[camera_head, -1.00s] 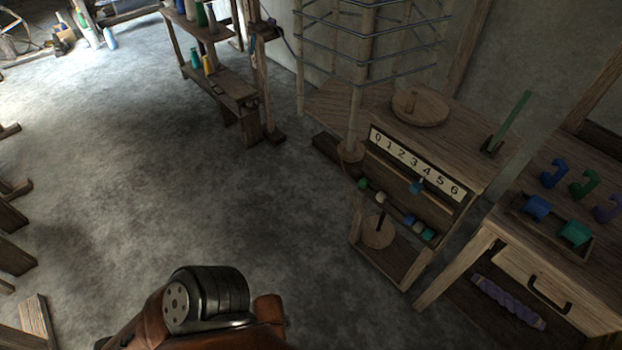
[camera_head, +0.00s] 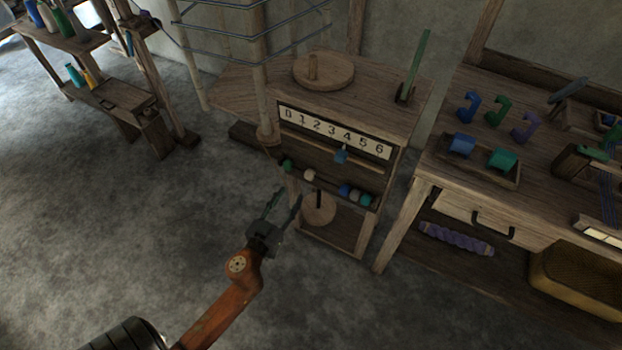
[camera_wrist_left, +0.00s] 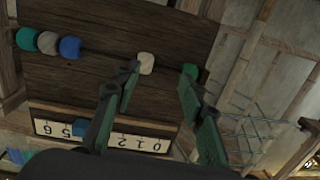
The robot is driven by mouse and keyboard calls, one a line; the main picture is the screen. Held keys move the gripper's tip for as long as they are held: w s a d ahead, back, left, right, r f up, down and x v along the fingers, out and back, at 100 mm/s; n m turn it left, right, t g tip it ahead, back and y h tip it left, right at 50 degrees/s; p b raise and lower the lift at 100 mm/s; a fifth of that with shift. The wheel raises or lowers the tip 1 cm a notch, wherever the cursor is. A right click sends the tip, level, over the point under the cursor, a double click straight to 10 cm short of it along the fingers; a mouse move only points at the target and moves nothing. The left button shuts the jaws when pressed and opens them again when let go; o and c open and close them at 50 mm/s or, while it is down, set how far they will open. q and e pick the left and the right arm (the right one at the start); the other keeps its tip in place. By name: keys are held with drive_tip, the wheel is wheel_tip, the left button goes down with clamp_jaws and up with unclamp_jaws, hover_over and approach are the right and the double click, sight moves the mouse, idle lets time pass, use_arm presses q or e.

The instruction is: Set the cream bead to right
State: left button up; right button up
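The cream bead (camera_head: 309,175) sits on the lower rod of the wooden counter, just right of a green bead (camera_head: 288,165). Well to its right are a blue bead (camera_head: 344,190), a greyish bead (camera_head: 354,195) and a teal bead (camera_head: 365,200), close together. My left gripper (camera_head: 284,202) is open and empty, in front of and below the left part of the rod. In the left wrist view, which is turned over, the cream bead (camera_wrist_left: 146,63) appears between and beyond the open fingers (camera_wrist_left: 158,78), and the green bead (camera_wrist_left: 190,70) lies near the other fingertip. My right gripper is out of view.
A number strip (camera_head: 334,133) runs above the rod, with a blue slider (camera_head: 341,156) beneath it. A round wooden disc (camera_head: 319,211) is below the rod. A workbench (camera_head: 450,160) with coloured hooks stands to the right. Floor left of my arm is clear.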

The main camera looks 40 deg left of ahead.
sight(308, 179)
use_arm(q)
drive_tip(key=shift+m+t+h, duration=0.4)
drive_tip(key=shift+h, duration=0.2)
drive_tip(key=w, duration=0.5)
drive_tip(key=w+r, duration=0.1)
drive_tip(key=w, duration=0.2)
drive_tip(key=shift+b, duration=0.3)
drive_tip(key=shift+w+a, duration=0.25)
drive_tip(key=shift+w, duration=0.45)
drive_tip(key=shift+c, duration=0.4)
clamp_jaws()
